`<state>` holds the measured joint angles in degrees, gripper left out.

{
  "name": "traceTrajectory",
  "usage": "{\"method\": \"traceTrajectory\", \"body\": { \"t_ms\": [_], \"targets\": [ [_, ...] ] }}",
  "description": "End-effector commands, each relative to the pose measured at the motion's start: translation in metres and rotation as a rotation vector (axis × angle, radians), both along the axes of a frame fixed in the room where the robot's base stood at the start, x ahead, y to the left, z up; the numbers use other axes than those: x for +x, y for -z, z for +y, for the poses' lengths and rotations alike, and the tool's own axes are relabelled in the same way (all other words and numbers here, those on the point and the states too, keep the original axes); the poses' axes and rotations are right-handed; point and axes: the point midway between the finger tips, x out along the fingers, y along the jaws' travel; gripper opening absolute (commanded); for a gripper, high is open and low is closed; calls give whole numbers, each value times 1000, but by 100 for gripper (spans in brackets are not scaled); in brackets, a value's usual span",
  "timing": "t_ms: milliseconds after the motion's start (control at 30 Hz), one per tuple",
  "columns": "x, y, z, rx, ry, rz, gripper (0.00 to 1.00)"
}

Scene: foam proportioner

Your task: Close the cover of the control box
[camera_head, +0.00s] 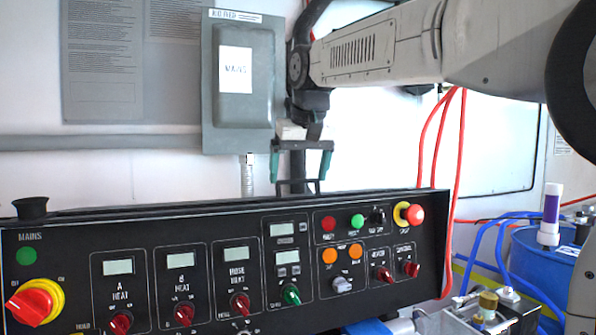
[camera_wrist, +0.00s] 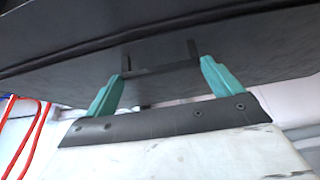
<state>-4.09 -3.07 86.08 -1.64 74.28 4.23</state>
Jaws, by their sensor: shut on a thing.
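The control box (camera_head: 75,240) is a long black console across the lower part of the head view, its front full of knobs, lamps and small displays. A thin dark strip, apparently its cover (camera_head: 150,208), runs along the top edge, seen almost edge-on, so its angle is hard to tell. A black bar handle (camera_head: 298,182) rises behind that edge. My gripper (camera_head: 298,175) points down there, its teal fingers shut on the handle's two sides. In the wrist view, the gripper (camera_wrist: 160,70) has its fingers at both ends of the handle (camera_wrist: 160,68) on the black cover (camera_wrist: 75,80).
A grey mains box (camera_head: 237,120) hangs on the wall just behind and left of my gripper. Red hoses (camera_head: 460,150) hang to the right of the console. A blue drum (camera_head: 540,262) with blue hoses stands at the right.

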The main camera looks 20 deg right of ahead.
Motion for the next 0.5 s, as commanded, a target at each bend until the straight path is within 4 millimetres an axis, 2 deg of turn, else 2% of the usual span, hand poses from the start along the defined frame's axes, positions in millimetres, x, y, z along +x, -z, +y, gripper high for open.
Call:
{"method": "traceTrajectory", "body": {
  "t_ms": [100,133,367,500],
  "targets": [
    [-3,0,0,0,0,9,50],
    [-3,0,0,0,0,9,99],
    [-2,0,0,0,0,7,100],
    [-5,-10,0,0,0,4,100]
  ]
}}
